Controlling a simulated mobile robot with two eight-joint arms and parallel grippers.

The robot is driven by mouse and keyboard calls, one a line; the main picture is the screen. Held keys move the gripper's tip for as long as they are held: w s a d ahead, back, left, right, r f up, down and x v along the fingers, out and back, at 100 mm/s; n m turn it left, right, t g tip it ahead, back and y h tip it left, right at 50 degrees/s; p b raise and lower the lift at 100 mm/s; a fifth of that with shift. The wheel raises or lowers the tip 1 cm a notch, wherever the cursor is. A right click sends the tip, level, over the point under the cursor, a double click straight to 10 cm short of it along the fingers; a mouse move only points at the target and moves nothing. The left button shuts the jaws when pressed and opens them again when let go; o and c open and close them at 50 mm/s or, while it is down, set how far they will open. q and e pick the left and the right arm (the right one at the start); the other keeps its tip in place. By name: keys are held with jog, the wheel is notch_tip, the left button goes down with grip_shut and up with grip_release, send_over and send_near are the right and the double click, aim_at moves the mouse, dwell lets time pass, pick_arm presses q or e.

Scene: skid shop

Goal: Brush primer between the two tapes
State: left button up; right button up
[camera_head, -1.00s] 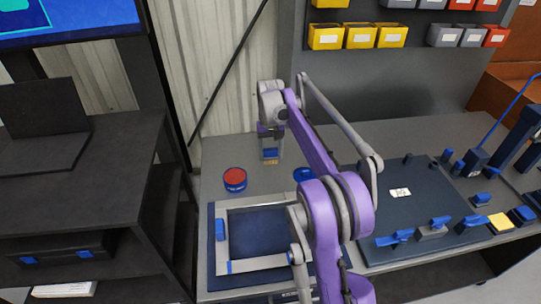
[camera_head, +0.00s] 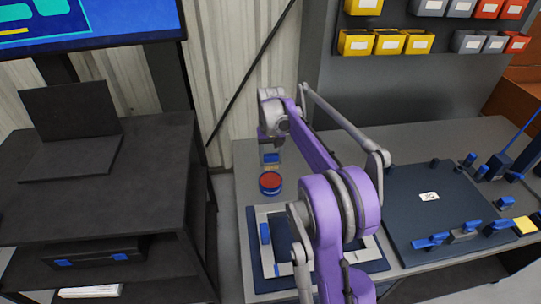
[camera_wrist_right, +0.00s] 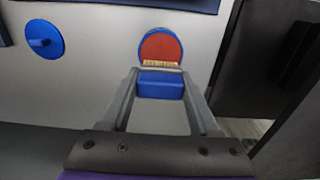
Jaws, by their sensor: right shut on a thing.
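My right gripper (camera_head: 270,148) is shut on a brush (camera_head: 271,159) with a blue handle, above the bench's far left. In the right wrist view the brush (camera_wrist_right: 160,84) sits between the fingers, its pale bristles over the near edge of the red-topped blue primer tin (camera_wrist_right: 160,46). Whether they touch the red surface I cannot tell. The tin also shows in the head view (camera_head: 270,182). A light grey frame (camera_head: 270,255) lies on a dark blue mat, partly hidden by my right arm.
A blue lid with a knob (camera_wrist_right: 44,38) lies on the bench in the wrist view. A dark panel (camera_head: 435,205) with blue clamps is at right. A dark cabinet (camera_head: 110,190) stands at left. Yellow bins (camera_head: 388,44) hang on the back wall.

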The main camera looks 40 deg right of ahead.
jog(key=shift+w+a, duration=0.1)
jog(key=shift+a, duration=0.05)
jog(key=shift+f, duration=0.1)
jog(key=shift+f+b, duration=0.55)
jog(key=shift+f, duration=0.3)
jog(key=shift+f+b, duration=1.2)
jog(key=shift+f, duration=0.85)
jog(key=shift+f, duration=0.55)
jog(key=shift+r+p, duration=1.85)
jog(key=shift+r, duration=1.75)
jog(key=shift+f, duration=0.1)
